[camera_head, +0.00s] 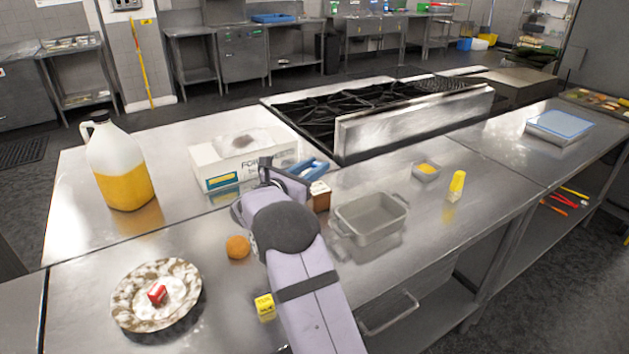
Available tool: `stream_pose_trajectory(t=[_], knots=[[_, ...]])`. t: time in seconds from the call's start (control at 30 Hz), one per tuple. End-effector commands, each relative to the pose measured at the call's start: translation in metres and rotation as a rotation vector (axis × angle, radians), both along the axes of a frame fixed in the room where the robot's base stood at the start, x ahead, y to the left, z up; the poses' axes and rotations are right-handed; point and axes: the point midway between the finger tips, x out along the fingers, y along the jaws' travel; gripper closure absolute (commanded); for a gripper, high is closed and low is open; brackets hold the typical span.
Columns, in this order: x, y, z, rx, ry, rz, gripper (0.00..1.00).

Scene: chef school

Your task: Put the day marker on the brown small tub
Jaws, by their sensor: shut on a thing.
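The brown small tub (321,203) stands on the steel counter, just right of my gripper and partly hidden by my arm. A small whitish block with dark print (319,187), which looks like the day marker, is at the top of the tub. My gripper (306,183) is at that block and shut on it; the fingers are mostly hidden by my wrist. I cannot tell whether the block touches the tub or is just above it. A similar yellow block (265,307) lies on the counter, and a red one (157,293) lies on a patterned plate (127,310).
A grey metal pan (371,220) stands right of the tub. A white carton (235,165) and a blue tray (309,166) are behind my gripper. An orange ball (238,247) lies left of my arm. A jug (117,170) stands further left. The right front counter is mostly clear.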

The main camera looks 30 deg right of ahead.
Motion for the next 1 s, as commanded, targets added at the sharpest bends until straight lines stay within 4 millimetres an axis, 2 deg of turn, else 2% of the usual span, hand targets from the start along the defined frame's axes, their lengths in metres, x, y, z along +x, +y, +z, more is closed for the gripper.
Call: stream_pose_trajectory(t=[0.1, 0.37, 0.67, 1.0], knots=[[0.0, 0.0, -0.009, -0.001, 0.0, 0.001, 0.94], [0.0, 0.0, -0.015, -0.001, 0.0, 0.0, 0.94], [0.0, 0.0, -0.046, -0.002, 0.001, 0.001, 0.94], [0.0, 0.0, -0.05, -0.001, -0.001, 0.001, 0.94]])
